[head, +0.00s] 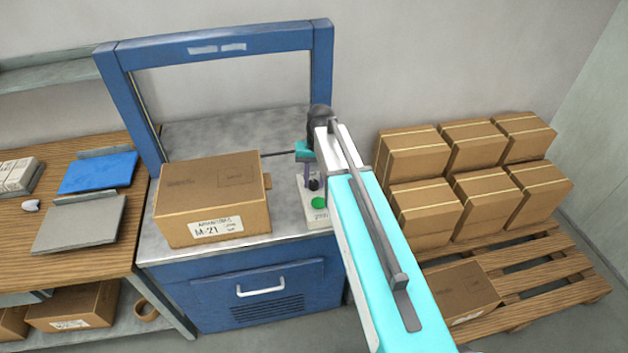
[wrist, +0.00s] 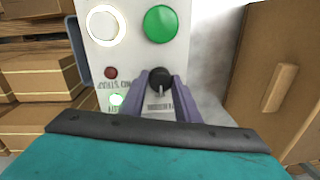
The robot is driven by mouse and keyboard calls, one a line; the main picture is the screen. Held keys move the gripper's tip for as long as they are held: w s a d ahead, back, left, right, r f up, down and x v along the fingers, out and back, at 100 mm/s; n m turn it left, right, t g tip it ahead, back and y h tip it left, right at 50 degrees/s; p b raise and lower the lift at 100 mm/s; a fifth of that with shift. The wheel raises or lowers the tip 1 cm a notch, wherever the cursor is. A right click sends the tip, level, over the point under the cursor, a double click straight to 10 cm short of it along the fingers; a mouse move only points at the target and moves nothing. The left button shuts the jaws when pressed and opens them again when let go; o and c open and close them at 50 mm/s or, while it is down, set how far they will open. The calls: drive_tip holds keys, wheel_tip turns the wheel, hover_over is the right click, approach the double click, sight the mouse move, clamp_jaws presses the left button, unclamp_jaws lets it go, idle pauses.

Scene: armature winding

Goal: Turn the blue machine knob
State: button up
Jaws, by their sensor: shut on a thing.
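The blue machine (head: 185,300) has a tall blue frame and a grey metal top. A light control panel (head: 309,207) stands at the top's right edge. Its small black knob (wrist: 159,77) has a pale pointer line and points roughly toward my gripper in the wrist view. My gripper (wrist: 162,86) has its purple fingers on either side of the knob and is shut on it. In the head view my gripper (head: 313,178) is at the panel, and my arm hides part of the panel.
A green button (wrist: 160,24), a white round button (wrist: 105,24) and a small red light (wrist: 111,73) are close to the knob. A cardboard box (head: 212,195) stands on the machine left of my gripper. Stacked boxes (head: 425,207) on a pallet are at right.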

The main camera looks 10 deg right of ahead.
sight(317, 183)
drive_tip(key=o, duration=1)
drive_tip(key=shift+o, duration=0.2)
drive_tip(key=shift+a, duration=0.1)
drive_tip(key=shift+r, duration=0.1)
wheel_tip(317, 183, up, 14)
drive_tip(key=d+b, duration=0.1)
drive_tip(key=b, duration=0.2)
drive_tip(key=shift+f+b, duration=0.2)
drive_tip(key=shift+b, duration=0.15)
drive_tip(key=shift+s, duration=0.1)
